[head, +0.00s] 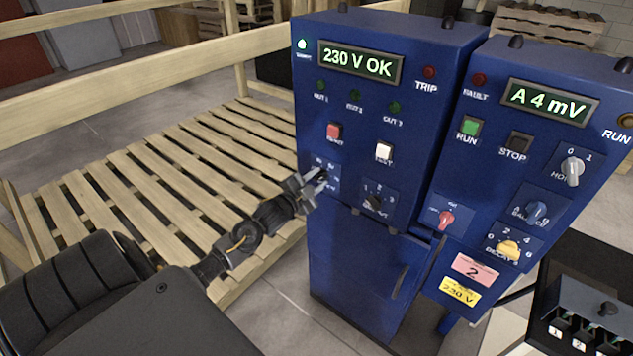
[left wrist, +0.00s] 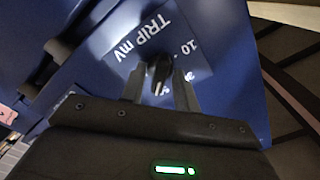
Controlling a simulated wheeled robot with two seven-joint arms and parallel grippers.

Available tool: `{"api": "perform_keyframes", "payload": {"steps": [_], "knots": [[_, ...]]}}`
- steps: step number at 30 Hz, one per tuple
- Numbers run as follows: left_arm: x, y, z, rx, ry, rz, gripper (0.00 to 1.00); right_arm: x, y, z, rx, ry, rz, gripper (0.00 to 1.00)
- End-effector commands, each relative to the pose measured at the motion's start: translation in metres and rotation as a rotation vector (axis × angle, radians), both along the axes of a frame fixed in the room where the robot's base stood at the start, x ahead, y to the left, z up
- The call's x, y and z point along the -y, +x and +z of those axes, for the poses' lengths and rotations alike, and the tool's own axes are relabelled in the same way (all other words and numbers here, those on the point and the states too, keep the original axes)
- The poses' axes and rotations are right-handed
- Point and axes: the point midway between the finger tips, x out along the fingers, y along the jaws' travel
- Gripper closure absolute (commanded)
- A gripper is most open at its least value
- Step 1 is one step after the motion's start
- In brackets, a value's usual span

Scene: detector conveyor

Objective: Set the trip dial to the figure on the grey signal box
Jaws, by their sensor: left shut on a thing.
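The trip dial (left wrist: 161,72) is a small dark knob on a blue plate lettered "TRIP mV", with a "10" mark showing beside it in the left wrist view. My left gripper (left wrist: 160,90) has its two fingers on either side of this knob, shut on it. In the head view my left gripper (head: 312,186) is at the lower left of the left blue cabinet (head: 375,275), covering most of the dial. The dial's pointer setting cannot be read. On the right blue panel (head: 530,190) a display (head: 548,101) reads "A 4 mV". My right gripper is not in view.
A display (head: 359,64) on the left cabinet reads "230 V OK". Nearby are a red button (head: 333,131), a white button (head: 384,152) and another dial (head: 376,200). A dark box (head: 590,310) with numbered slots stands lower right. A wooden pallet (head: 170,185) lies at left.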

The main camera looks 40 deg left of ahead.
Motion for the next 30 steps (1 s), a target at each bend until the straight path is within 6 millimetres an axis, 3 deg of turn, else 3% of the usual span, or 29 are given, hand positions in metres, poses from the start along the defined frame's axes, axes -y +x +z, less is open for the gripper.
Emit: {"api": "perform_keyframes", "payload": {"steps": [18,30], "knots": [[-0.001,0.0,-0.001,-0.013,0.54,0.002,0.92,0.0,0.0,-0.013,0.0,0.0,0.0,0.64],[-0.001,0.0,0.0,-0.016,0.709,0.003,0.92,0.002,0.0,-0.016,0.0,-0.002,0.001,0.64]]}}
